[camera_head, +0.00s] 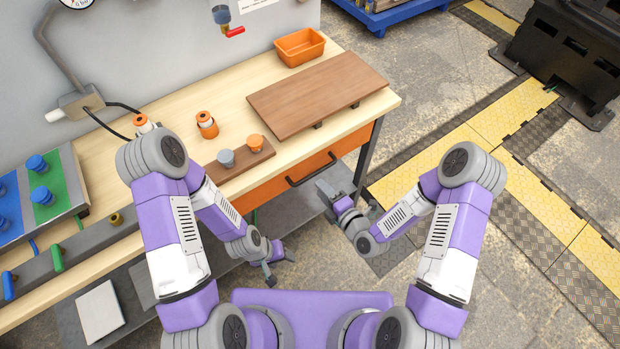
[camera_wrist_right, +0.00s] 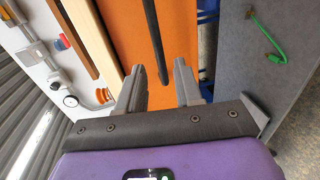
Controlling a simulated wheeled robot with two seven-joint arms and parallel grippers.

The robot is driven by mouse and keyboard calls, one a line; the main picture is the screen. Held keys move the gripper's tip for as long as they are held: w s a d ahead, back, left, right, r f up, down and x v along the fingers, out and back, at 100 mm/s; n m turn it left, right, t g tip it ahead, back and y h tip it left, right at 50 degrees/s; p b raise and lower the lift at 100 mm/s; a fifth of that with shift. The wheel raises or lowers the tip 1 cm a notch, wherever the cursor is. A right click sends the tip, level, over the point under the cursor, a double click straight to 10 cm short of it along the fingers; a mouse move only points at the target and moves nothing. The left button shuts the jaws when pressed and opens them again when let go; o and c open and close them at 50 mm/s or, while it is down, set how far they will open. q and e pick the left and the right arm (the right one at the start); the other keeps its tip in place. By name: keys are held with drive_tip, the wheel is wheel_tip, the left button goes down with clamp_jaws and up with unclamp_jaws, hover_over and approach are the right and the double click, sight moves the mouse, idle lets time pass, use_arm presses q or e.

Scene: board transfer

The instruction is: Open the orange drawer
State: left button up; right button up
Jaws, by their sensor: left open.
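The orange drawer (camera_head: 262,196) sits under the wooden bench top, and its front looks flush with the bench. Its black bar handle (camera_head: 311,168) runs along the front. My right gripper (camera_head: 328,187) is just in front of the handle's right end. In the right wrist view, the open fingers (camera_wrist_right: 160,86) point at the orange drawer front (camera_wrist_right: 178,40), and the black handle (camera_wrist_right: 153,35) lies in line with the gap between them. Contact with the handle cannot be told. My left gripper (camera_head: 279,267) is open and empty, lower down, away from the drawer.
A brown board (camera_head: 318,92) lies on the bench top (camera_head: 210,92), with an orange bin (camera_head: 299,47) behind it. Grey and orange knobs stand on a smaller brown board (camera_head: 240,161). A grey lower shelf (camera_head: 290,207) is below the drawer.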

sight(311, 177)
drive_tip(key=x, duration=0.7)
drive_tip(key=shift+w+a+b, duration=0.15)
drive_tip(key=shift+w+b, duration=0.05)
drive_tip(key=shift+b, duration=0.2)
clamp_jaws()
